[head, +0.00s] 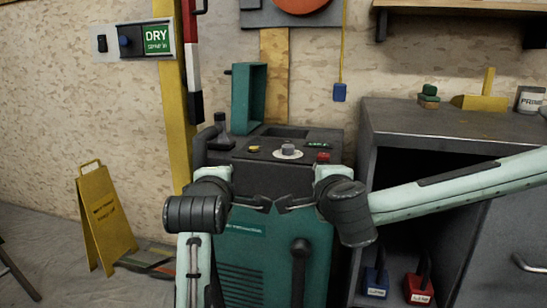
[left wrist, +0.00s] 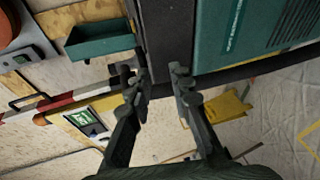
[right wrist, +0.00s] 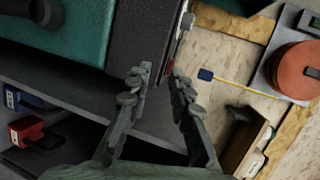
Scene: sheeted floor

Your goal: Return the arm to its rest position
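My left gripper (head: 262,204) is in front of the teal machine (head: 262,262), its fingers pointing right in the head view. In the left wrist view its two fingers (left wrist: 160,80) are apart with nothing between them. My right gripper (head: 285,205) faces it from the right, close to the left one. In the right wrist view its fingers (right wrist: 157,78) are apart and empty. Both grippers are in front of the machine's dark upper panel, below its top. The two arms hide parts of the machine's front.
A grey cabinet (head: 430,123) with open shelves stands right of the machine, holding a blue padlock (head: 376,280) and a red padlock (head: 419,287). A yellow floor sign (head: 106,220) stands at left. A yellow post (head: 176,130) rises beside the machine. Sheeted floor is open at lower left.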

